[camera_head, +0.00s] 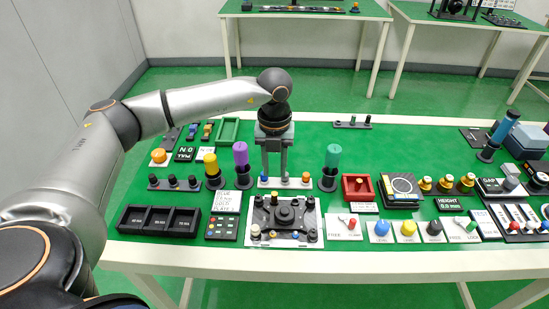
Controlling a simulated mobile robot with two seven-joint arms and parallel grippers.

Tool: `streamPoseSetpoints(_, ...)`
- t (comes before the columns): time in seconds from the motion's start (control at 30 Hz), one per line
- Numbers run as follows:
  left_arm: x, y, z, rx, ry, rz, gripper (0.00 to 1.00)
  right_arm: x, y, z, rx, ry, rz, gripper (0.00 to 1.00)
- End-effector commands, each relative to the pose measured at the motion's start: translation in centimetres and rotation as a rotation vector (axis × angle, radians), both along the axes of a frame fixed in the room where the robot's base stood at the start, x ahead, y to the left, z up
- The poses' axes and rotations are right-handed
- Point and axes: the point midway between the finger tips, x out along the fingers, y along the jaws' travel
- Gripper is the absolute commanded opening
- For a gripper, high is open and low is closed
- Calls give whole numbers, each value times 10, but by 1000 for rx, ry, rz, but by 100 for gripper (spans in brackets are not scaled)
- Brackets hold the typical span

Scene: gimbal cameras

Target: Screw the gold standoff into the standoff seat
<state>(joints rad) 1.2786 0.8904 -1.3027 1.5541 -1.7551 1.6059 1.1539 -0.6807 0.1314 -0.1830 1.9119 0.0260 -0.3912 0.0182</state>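My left gripper (275,174) points straight down over a small white strip (294,183) behind the black gimbal base. Its two fingers are apart, with nothing visible between them. The strip carries several small pegs: a blue one (263,177) by the left fingertip, a gold-orange one (284,178) by the right fingertip, and another orange one (305,177) further right. Which is the gold standoff is too small to tell. The black base (285,216) stands on a white plate, with dark posts and small coloured parts; I cannot pick out the standoff seat. My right gripper is not in view.
Purple (240,153) and teal (333,156) handled tools stand upright either side of the strip. A red tray (357,187) is to the right, black bins (158,220) are front left, and blue, yellow and black knobs line the front. Free green surface lies behind.

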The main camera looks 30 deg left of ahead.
Motion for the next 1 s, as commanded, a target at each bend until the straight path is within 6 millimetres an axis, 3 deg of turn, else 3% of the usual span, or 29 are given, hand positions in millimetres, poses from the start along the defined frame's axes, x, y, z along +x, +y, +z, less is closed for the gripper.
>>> streamPoseSetpoints(0.3, -1, -1, -63, -1, 5, -1, 36, 0, 0, 2, 1, 1, -1, 32)
streamPoseSetpoints(0.5, 0, 0, -91, 0, 2, -2, 36, 0, 0, 3, 1, 1, -1, 32)
streamPoseSetpoints(0.7, 0, 0, -102, -1, 2, -2, 36, 0, 1, 3, 1, 0, 0, 32)
streamPoseSetpoints(1.0, 0, 0, -103, -1, 0, -2, 33, 1, 1, 3, 1, 0, 0, 32)
